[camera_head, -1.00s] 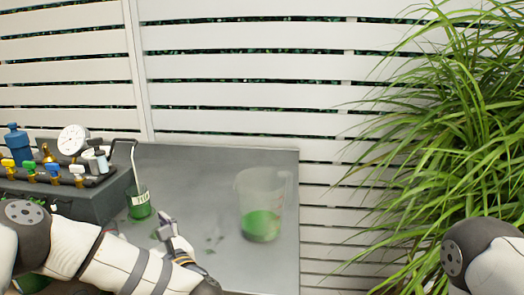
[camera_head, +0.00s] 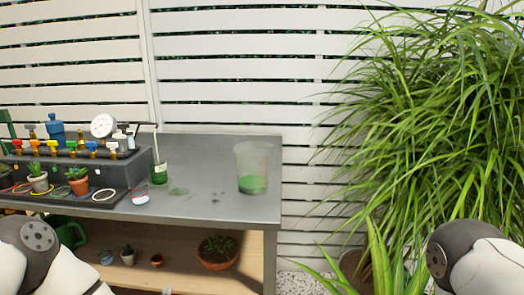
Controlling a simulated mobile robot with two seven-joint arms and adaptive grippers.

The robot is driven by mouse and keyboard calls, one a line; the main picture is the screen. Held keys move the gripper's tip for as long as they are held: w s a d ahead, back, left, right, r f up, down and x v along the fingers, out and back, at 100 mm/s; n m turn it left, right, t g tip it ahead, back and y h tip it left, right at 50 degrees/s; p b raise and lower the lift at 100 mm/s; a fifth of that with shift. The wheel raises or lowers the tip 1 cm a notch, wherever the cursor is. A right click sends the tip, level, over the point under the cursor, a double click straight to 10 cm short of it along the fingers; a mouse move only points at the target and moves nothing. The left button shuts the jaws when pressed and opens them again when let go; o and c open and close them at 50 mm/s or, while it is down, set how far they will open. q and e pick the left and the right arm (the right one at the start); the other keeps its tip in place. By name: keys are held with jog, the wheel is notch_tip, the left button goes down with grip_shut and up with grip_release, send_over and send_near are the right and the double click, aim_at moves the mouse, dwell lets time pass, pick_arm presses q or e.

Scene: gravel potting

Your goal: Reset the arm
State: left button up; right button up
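Only parts of my two arms show, at the lower left and lower right edges of the head view. Both my grippers are out of the picture. On the grey table (camera_head: 225,208) stands a clear measuring jug (camera_head: 252,160) with green contents in its lower part. A small green glass (camera_head: 159,174) stands to its left, with a thin light stick or tube rising from it. Neither vessel has a gripper at it.
A dark valve unit (camera_head: 130,170) with a gauge (camera_head: 103,126) and small potted plants (camera_head: 78,181) fill the table's left. A lower shelf (camera_head: 180,272) holds pots, including a terracotta bowl (camera_head: 217,253). A large grassy plant (camera_head: 430,130) crowds the right.

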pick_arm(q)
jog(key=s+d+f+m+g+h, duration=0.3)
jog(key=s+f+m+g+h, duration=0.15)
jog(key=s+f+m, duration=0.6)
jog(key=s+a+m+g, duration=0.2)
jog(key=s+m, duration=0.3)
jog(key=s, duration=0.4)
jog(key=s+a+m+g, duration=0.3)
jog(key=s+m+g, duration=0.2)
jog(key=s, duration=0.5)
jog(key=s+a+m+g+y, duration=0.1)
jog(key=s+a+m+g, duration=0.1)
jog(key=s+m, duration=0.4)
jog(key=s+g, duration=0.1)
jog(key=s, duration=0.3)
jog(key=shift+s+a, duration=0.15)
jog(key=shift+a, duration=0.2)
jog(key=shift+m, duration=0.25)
